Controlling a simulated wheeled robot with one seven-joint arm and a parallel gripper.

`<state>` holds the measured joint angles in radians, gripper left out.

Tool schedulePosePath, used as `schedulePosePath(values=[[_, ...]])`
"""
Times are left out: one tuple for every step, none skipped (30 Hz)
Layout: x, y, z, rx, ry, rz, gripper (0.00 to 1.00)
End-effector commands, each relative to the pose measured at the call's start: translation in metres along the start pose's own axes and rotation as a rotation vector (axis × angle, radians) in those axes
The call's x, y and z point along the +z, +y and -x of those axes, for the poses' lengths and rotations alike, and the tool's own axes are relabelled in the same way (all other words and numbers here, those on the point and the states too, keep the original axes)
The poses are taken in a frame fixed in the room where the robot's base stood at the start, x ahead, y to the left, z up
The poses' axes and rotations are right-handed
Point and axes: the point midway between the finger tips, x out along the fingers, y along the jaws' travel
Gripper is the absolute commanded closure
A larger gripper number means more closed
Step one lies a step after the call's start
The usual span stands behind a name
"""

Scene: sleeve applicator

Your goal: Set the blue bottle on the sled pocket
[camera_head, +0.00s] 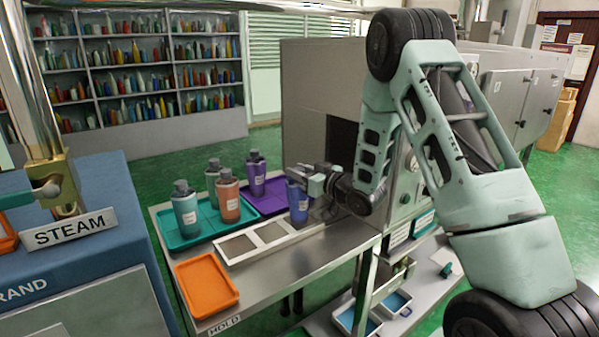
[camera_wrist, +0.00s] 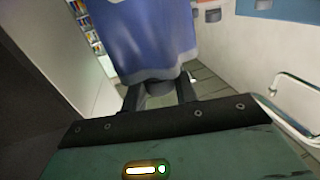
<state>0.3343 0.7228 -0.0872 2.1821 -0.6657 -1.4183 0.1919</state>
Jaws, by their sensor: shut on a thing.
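The blue bottle (camera_head: 297,204) is upright at the right end of the white-framed sled (camera_head: 222,258) on the metal table. My gripper (camera_head: 306,178) reaches in from the right and is shut on the bottle's upper part, hiding its cap. In the wrist view the blue bottle (camera_wrist: 150,38) fills the top middle, with the gripper fingers (camera_wrist: 160,92) on either side of its narrow end. Two grey sled pockets (camera_head: 237,248) show empty to the left of the bottle. I cannot tell whether the bottle's base touches the sled.
A purple tray (camera_head: 272,205) behind holds a purple bottle (camera_head: 256,177). An empty orange tray (camera_head: 207,283) lies at the front left. A large grey machine (camera_head: 303,100) stands behind my arm.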

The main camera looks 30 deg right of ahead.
Motion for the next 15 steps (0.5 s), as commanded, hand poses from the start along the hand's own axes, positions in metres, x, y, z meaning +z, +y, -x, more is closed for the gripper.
schedulePosePath(values=[[0.0008,0.0,0.0001,0.0,0.0,0.0,0.63],[0.0004,0.0,0.0001,0.0,0.0,0.0,0.54],[0.0004,0.0,0.0001,0.0,0.0,0.0,0.49],[0.0004,0.0,0.0001,0.0,0.0,0.0,0.49],[0.0004,0.0,0.0001,0.0,0.0,0.0,0.49],[0.0004,0.0,0.0001,0.0,0.0,0.0,0.49],[0.0003,0.0,0.0001,0.0,0.0,0.0,0.49],[0.0003,0.0,0.0001,0.0,0.0,0.0,0.49],[0.0003,0.0,0.0001,0.0,0.0,0.0,0.49],[0.0002,0.0,0.0001,0.0,0.0,0.0,0.49],[-0.0003,0.0,0.0001,0.0,0.0,0.0,0.49],[-0.0015,0.0,0.0001,0.0,0.0,0.0,0.49],[-0.003,0.0,0.0,0.0,0.0,0.0,0.49],[-0.0049,0.0,0.0,0.0,0.0,0.0,0.49],[-0.0018,0.0007,0.0047,0.002,-0.001,0.0,0.49]])
